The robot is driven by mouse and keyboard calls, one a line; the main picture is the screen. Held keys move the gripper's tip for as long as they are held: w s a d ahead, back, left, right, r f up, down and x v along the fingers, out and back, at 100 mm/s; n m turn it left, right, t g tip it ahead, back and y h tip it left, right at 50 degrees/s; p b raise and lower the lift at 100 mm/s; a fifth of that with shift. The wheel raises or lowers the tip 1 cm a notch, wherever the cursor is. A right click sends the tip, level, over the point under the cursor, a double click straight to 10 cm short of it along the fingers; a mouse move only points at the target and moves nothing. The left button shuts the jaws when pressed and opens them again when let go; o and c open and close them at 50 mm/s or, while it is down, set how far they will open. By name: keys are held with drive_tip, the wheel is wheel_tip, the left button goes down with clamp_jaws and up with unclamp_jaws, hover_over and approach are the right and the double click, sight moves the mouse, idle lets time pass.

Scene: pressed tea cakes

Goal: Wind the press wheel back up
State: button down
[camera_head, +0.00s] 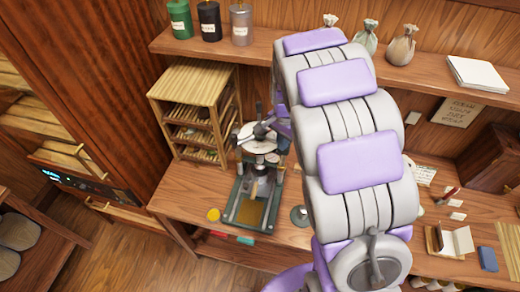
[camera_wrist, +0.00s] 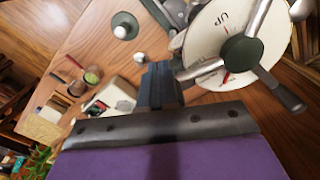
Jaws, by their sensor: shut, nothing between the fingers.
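The press (camera_head: 258,195) stands on the wooden bench, with a dark green frame and base. Its wheel shows in the wrist view as grey spokes on a dark green hub (camera_wrist: 238,53), with dark ends on the spokes. Behind the hub is a cream dial (camera_wrist: 208,42) lettered "UP" with red marks; in the head view the dial (camera_head: 250,146) is partly hidden by the wheel. My gripper (camera_wrist: 160,75) is shut and empty, beside the wheel's left side. A spoke passes close to its fingertips; I cannot tell whether they touch. My arm hides part of the bench.
A slatted wooden rack (camera_head: 195,110) stands left of the press. A yellow round piece (camera_head: 213,214) lies near the bench's front left. A shelf (camera_head: 225,47) with jars and pouches runs behind. A notebook (camera_head: 455,240) and small items lie on the right.

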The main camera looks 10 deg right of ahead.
drive_tip(key=shift+s+a, duration=0.15)
drive_tip(key=shift+s, duration=0.05)
wheel_tip(320, 180, up, 8)
drive_tip(key=p, duration=0.2)
drive_tip(key=shift+f, duration=0.2)
idle(0.4)
